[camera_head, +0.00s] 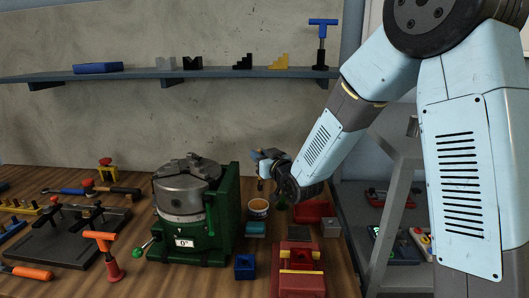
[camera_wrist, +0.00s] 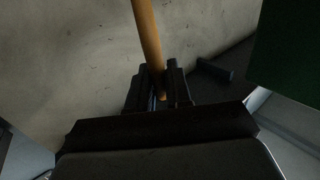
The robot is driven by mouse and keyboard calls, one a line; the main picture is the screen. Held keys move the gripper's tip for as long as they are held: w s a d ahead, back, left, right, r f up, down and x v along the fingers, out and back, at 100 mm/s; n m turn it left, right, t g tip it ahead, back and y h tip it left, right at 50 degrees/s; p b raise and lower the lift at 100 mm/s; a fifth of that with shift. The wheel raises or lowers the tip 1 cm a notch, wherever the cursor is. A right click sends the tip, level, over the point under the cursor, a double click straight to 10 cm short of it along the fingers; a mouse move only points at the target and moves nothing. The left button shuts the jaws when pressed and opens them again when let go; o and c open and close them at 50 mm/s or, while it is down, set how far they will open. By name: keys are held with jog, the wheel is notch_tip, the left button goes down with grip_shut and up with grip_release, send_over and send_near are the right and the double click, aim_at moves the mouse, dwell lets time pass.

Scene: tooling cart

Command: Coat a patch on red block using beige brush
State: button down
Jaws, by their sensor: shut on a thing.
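My gripper (camera_head: 270,168) is held above the bench, right of the green and grey rotary table. In the wrist view, my gripper (camera_wrist: 157,88) is shut on the beige brush (camera_wrist: 148,38), whose wooden handle slants up between the fingers. The brush's bristles cannot be made out. A red block (camera_head: 312,208) lies on the bench at the right, below and right of my gripper, partly hidden by my arm. Any coating on it cannot be told. A small cup (camera_head: 258,204) with orange-brown content stands below my gripper.
The rotary table (camera_head: 186,205) stands close on the left. A red vise with a yellow bar (camera_head: 300,270), a blue holed block (camera_head: 245,266), a teal block (camera_head: 255,228) and a grey block (camera_head: 331,228) crowd the front. A shelf (camera_head: 210,74) runs along the wall above.

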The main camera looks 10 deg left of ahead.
jog(key=shift+s+a+f, duration=0.15)
jog(key=shift+a+f, duration=0.05)
jog(key=shift+f, duration=0.9)
jog(key=shift+s+a+f, duration=0.1)
jog(key=shift+a+f, duration=0.05)
jog(key=shift+f, duration=1.35)
jog(key=shift+r, duration=0.1)
notch_tip(320, 180, up, 7)
dwell(1.1)
dwell(0.4)
